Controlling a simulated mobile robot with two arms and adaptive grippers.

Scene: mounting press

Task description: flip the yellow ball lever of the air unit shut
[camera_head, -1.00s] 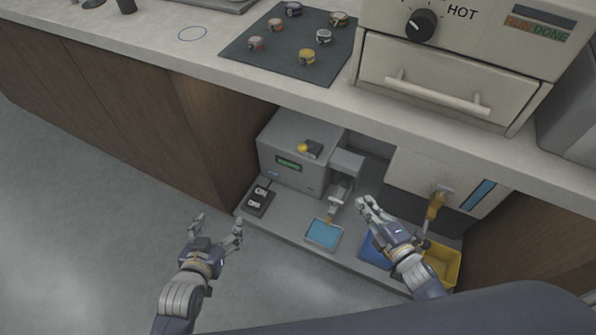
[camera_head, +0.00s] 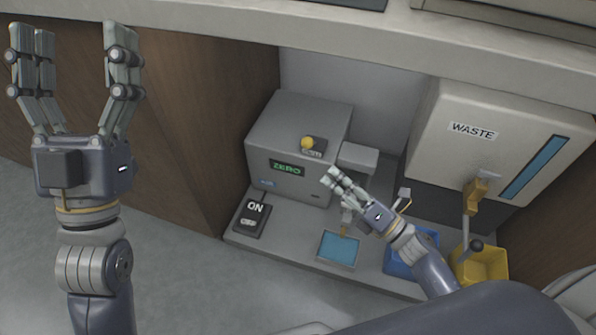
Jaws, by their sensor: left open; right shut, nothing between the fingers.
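The yellow ball (camera_head: 307,142) of the lever sits on top of the grey air unit (camera_head: 262,160), at the left end of a small dark mount. The unit's front display reads ZERO. My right gripper (camera_head: 331,178) is shut and empty. In the picture its fingertips are just below and right of the ball, with a gap between them, in front of the unit's right side. The lever's stem is too small to make out clearly. My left gripper (camera_head: 75,45) is open and empty, raised at the upper left, far from the unit.
An ON switch box (camera_head: 252,217) stands at the unit's front left. A blue-topped pad (camera_head: 338,250), a blue tray (camera_head: 398,268) and a yellow bin (camera_head: 484,265) lie along the shelf. A WASTE box (camera_head: 460,130) with an orange-handled lever is at right. The countertop overhangs above.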

